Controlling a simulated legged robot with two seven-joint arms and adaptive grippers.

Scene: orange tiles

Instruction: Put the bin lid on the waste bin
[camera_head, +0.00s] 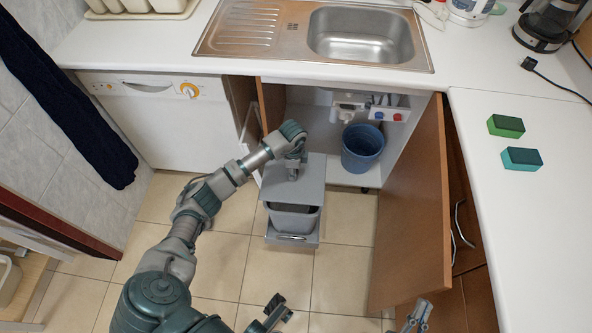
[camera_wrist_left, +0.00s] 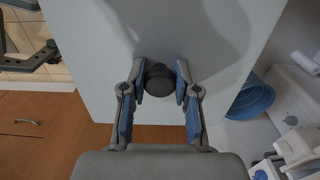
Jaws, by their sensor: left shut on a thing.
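The grey bin lid (camera_head: 312,172) is a flat panel in front of the open sink cupboard. My left gripper (camera_head: 293,172) is shut on its dark knob, which shows between the two fingers in the left wrist view (camera_wrist_left: 158,82). The grey waste bin (camera_head: 293,220) stands on a pull-out frame below and in front of the lid. The lid covers the bin's rear part from above; part of its dark opening shows at the front. I cannot tell whether lid and bin touch. My right gripper (camera_head: 345,310) is at the bottom edge, its fingers wide apart and empty.
A blue bucket (camera_head: 362,146) stands inside the cupboard, right of the lid. The open brown door (camera_head: 415,215) bounds the right side. A white dishwasher (camera_head: 150,120) is at the left. Two sponges (camera_head: 521,158) lie on the right counter. Tiled floor (camera_head: 340,260) is free in front.

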